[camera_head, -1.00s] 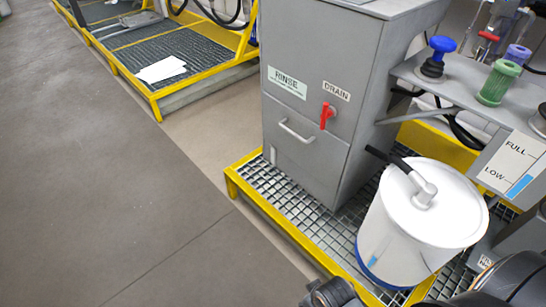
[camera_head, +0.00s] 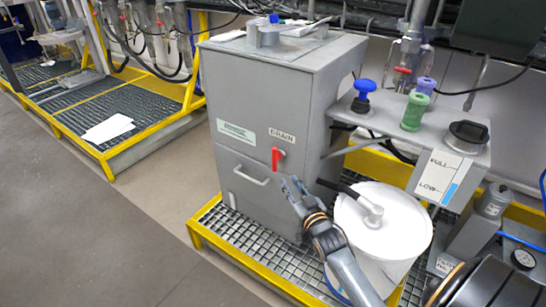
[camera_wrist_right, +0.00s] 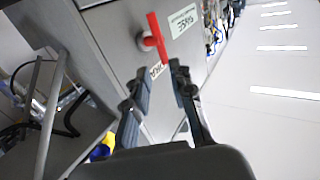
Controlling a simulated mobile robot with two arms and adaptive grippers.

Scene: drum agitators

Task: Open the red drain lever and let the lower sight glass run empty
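The red drain lever (camera_head: 277,158) sits on the front of the grey rinse cabinet (camera_head: 245,200), under the DRAIN label, with its handle pointing down. It also shows in the right wrist view (camera_wrist_right: 156,40), just beyond the fingertips. My right gripper (camera_head: 293,186) is open and empty, below and slightly right of the lever; its two fingers show apart in the right wrist view (camera_wrist_right: 156,88). No contact with the lever is visible. A sight strip (camera_head: 451,192) marked FULL and LOW shows blue near its lower part. My left gripper is not in view.
A grey handle (camera_head: 251,177) is below left of the lever. Blue and green knobs (camera_head: 411,112) stand on the side shelf. Open floor (camera_head: 90,230) lies at left.

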